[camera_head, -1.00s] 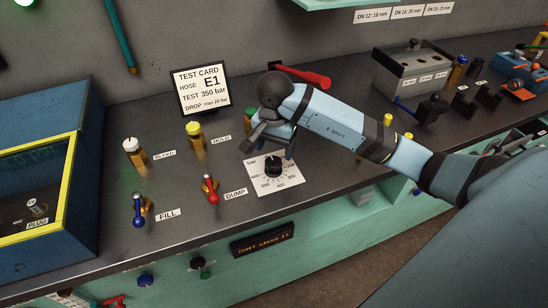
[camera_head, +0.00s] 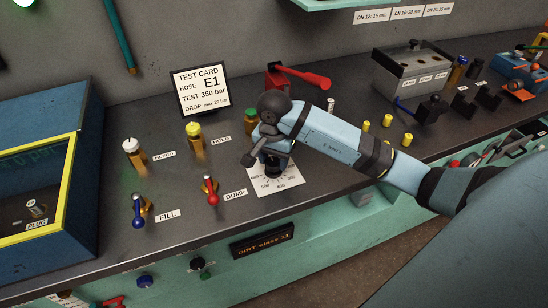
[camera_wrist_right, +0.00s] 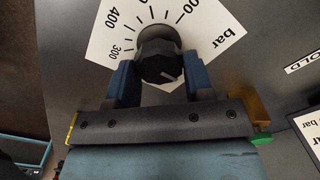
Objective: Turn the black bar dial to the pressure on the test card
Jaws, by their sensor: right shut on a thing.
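The black bar dial (camera_wrist_right: 160,52) sits on a white scale plate (camera_head: 283,183) marked in bar. My right gripper (camera_head: 272,165) reaches down over it, and its blue fingers (camera_wrist_right: 160,78) are shut on the dial's two sides. The exact setting cannot be told. The test card (camera_head: 201,90) stands behind, reading hose E1, test 350 bar, drop max 20 bar. My left gripper is out of view.
The bleed knob (camera_head: 132,147), hold knob (camera_head: 194,131), blue fill lever (camera_head: 138,211) and red dump lever (camera_head: 210,190) stand left of the dial. A red-handled lever (camera_head: 303,76) lies behind my gripper. Several yellow-capped fittings stand to the right.

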